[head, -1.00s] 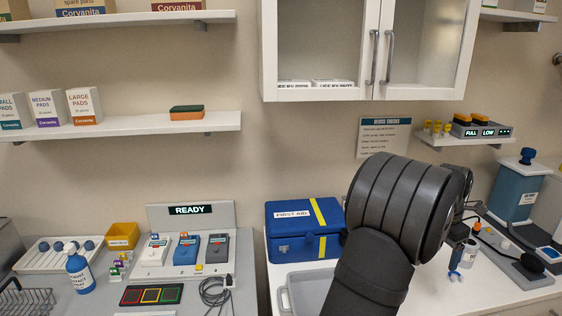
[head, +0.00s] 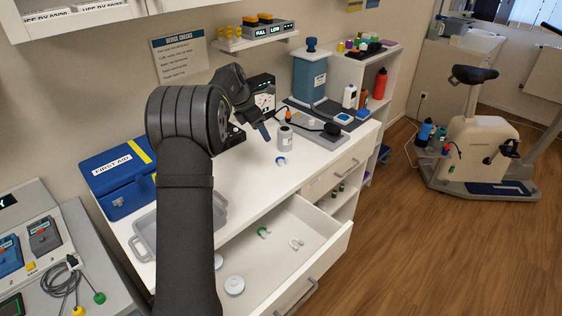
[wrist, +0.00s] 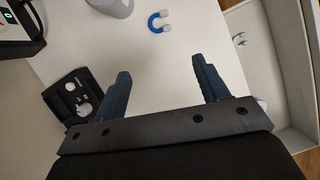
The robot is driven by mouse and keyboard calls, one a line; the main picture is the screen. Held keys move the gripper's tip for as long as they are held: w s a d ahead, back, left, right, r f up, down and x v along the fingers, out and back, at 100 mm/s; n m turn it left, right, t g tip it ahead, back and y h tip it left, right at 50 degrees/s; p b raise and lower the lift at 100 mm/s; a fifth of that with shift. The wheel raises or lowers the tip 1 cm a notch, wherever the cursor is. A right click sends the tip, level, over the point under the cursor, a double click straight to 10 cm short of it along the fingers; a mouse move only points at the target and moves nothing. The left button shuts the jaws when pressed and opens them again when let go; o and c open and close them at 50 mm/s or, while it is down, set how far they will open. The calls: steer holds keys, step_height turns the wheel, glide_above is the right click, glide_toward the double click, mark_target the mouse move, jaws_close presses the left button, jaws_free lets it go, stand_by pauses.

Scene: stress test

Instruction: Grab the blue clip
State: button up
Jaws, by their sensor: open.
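The blue clip (head: 281,160) is a small U-shaped piece with pale tips, lying on the white counter in front of a grey cylindrical container. It also shows near the top middle of the wrist view (wrist: 154,24). My gripper (head: 264,131) is above the counter, to the left of the clip in the head view. In the wrist view its two blue fingers (wrist: 163,82) are spread wide with nothing between them. The clip lies beyond the fingertips, apart from them.
The grey container (head: 285,138) stands close behind the clip. An open drawer (head: 272,266) below holds a green clip (head: 263,232), a white clip (head: 296,243) and round white pieces. A blue first aid box (head: 117,180) stands left.

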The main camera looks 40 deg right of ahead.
glide_above(278, 160)
steer(key=a, duration=0.3)
steer(key=f, duration=0.6)
steer(key=w+f, duration=0.1)
steer(key=f, duration=0.2)
steer(key=shift+f, duration=0.3)
steer(key=shift+x, duration=2.65)
steer(key=shift+s+d+r, duration=0.1)
steer(key=shift+s+d, duration=0.05)
steer(key=c, duration=1)
steer(key=shift+r, duration=0.1)
steer(key=shift+c, duration=0.2)
